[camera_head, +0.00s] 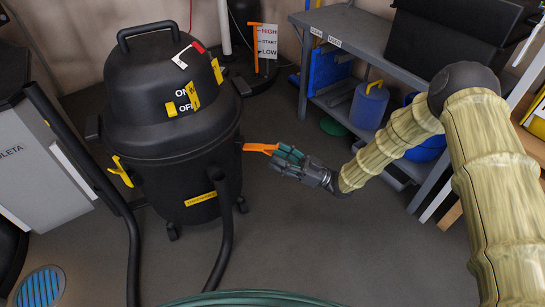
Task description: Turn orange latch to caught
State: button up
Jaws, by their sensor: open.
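A black drum-shaped vacuum (165,120) stands left of centre. An orange latch (259,147) sticks out level from its right side. My gripper (283,155), with teal fingertips, reaches in from the right with its tips at the latch's outer end. The gripper is open. I cannot tell whether the fingers touch the latch or stand on both sides of it. A yellow latch (121,171) is on the vacuum's left side.
A grey metal shelf (370,50) with a blue canister (369,105) stands at the right. An orange lever (256,47) beside a HIGH/START/LOW sign (267,41) is at the back. Black hoses rise in front of the vacuum.

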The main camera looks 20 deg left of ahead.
aim_at(260, 150)
jog(key=shift+b+x, duration=0.4)
jog(key=shift+x, duration=1.15)
grip_shut()
